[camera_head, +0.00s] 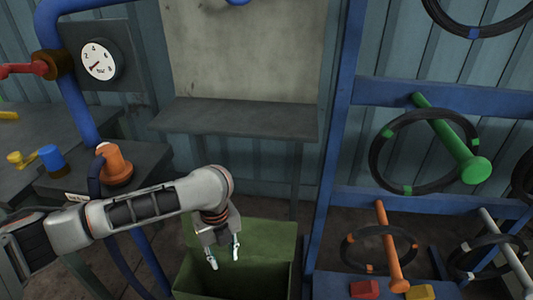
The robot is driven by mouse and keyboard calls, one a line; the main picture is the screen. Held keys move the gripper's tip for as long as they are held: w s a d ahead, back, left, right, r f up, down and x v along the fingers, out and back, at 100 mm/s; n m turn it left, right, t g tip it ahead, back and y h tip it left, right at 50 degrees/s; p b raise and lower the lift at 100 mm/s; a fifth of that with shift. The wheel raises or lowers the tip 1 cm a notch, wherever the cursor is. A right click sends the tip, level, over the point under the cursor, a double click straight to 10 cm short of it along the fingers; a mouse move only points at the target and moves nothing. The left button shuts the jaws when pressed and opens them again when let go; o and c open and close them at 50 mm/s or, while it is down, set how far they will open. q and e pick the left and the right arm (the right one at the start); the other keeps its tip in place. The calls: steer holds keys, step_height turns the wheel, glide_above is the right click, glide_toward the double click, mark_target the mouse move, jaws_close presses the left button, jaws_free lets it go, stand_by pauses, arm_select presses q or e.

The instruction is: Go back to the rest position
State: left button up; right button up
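My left arm comes in from the left, and its gripper (224,257) points down over the green bin (262,238). The two pale fingertips are apart with nothing between them, so it is open and empty. The bin's inside is dark and partly hidden. My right gripper is not in view. No capstan drum can be made out for certain; an orange capped fitting (115,165) stands on the dark bench at left, behind my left arm.
A blue rack (341,130) at right carries hose coils on a green peg (452,140) and an orange peg (390,245). A grey shelf (235,117) is at the back. A gauge (100,60) and blue pipe (75,105) stand left. Red (365,289) and yellow (420,292) blocks lie lower right.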

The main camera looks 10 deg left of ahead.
arm_select(q)
steer(key=s+d+f+n+t+h+p, duration=0.1)
steer(key=s+d+n+t+h+p, duration=0.2)
steer(key=d+n, duration=0.4)
steer(key=s+d+f+n+t+h+p, duration=0.1)
steer(key=s+d+n+t+h+p, duration=0.15)
steer(key=s+d+n+h, duration=0.4)
steer(key=s+a+f+n+t+y+p, duration=0.1)
steer(key=s+a+n+t+y+p, duration=0.1)
steer(key=s+a+n, duration=0.3)
steer(key=s+a+f+n+t+y+p, duration=0.1)
steer(key=s+a+n+t+y+p, duration=0.2)
steer(key=a, duration=0.9)
steer(key=s+n+y, duration=0.2)
steer(key=s+n, duration=0.1)
steer(key=shift+s+a+f, duration=0.25)
steer(key=shift+s+a, duration=0.05)
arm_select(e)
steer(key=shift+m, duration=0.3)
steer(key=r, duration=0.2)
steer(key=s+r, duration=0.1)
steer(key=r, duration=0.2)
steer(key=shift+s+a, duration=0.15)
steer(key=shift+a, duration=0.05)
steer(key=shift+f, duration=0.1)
